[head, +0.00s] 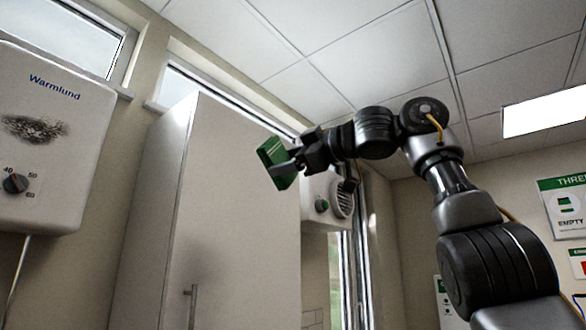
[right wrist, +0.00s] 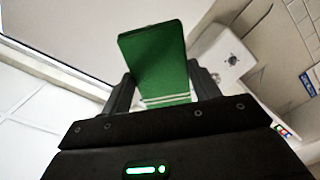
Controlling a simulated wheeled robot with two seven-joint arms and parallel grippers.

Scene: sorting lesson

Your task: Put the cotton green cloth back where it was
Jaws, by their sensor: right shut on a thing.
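The green cloth (head: 272,152) is a folded, flat green piece, held up in the air in front of the tall pale cabinet's upper right part. In the right wrist view the cloth (right wrist: 155,62) shows pale stripes near its lower end. My right gripper (head: 285,168) is shut on the cloth, with one finger on each side of it in the wrist view. My left gripper is not in view. No shelf, table or other resting place for the cloth shows in these frames.
A tall pale cabinet (head: 235,220) with a bar handle (head: 193,305) stands in the middle, its door closed. A Warmlund water heater (head: 50,140) hangs at left. A white wall unit with a round grille (head: 340,198) is behind my right arm. Posters (head: 565,205) hang at right.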

